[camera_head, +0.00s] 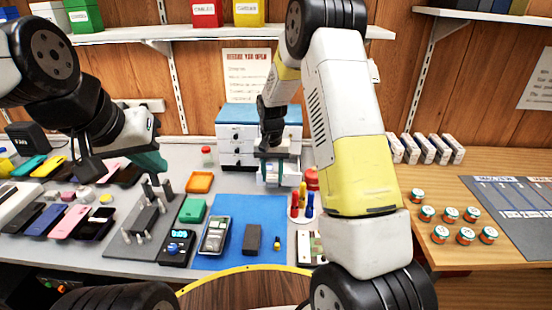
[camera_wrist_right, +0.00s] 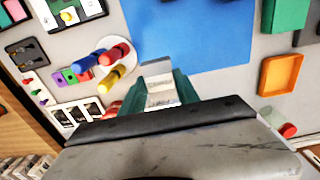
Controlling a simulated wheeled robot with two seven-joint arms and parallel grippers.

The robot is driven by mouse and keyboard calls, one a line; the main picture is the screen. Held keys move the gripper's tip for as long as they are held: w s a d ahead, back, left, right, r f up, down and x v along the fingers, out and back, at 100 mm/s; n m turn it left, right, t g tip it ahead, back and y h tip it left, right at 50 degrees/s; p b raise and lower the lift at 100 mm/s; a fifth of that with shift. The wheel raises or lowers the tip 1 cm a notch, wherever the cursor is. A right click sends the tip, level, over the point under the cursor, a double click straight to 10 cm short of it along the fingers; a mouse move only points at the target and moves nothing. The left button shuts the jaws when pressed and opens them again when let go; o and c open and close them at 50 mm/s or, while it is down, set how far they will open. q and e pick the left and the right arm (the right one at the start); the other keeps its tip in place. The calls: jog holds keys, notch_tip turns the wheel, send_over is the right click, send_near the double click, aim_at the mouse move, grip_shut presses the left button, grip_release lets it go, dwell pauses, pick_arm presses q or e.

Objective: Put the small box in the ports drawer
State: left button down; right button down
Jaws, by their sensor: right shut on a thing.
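A small white box (camera_wrist_right: 160,85) with a printed face sits between the green fingers of my right gripper (camera_wrist_right: 158,92), which is shut on it. In the head view my right gripper (camera_head: 280,167) holds the box in front of the drawer cabinet (camera_head: 236,146), which has a blue top and white drawers with dark handles. The arm and gripper hide the cabinet's right part. I cannot read the drawer labels or tell which is the ports drawer, or whether one is open. My left gripper (camera_head: 150,160) hangs over the left of the desk; its jaw gap does not show.
A blue mat (camera_head: 275,218) with phones lies in front of the cabinet. Red, blue and yellow tools (camera_head: 302,200) stand close to my right gripper. An orange tray (camera_head: 199,182) is to the left. Several white boxes (camera_head: 428,148) and small jars (camera_head: 450,214) stand at right.

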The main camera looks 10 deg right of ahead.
jog(key=w+d, duration=0.1)
jog(key=w, duration=0.2)
jog(key=w+d, duration=0.2)
jog(key=w, duration=0.2)
jog(key=w+d+f, duration=0.1)
jog(key=w, duration=0.3)
jog(key=shift+w+d+f, duration=0.1)
jog(key=shift+w+d, duration=0.05)
notch_tip(320, 180, down, 4)
jog(key=shift+w+r, duration=0.1)
jog(key=shift+r, duration=0.15)
jog(key=shift+f, duration=0.2)
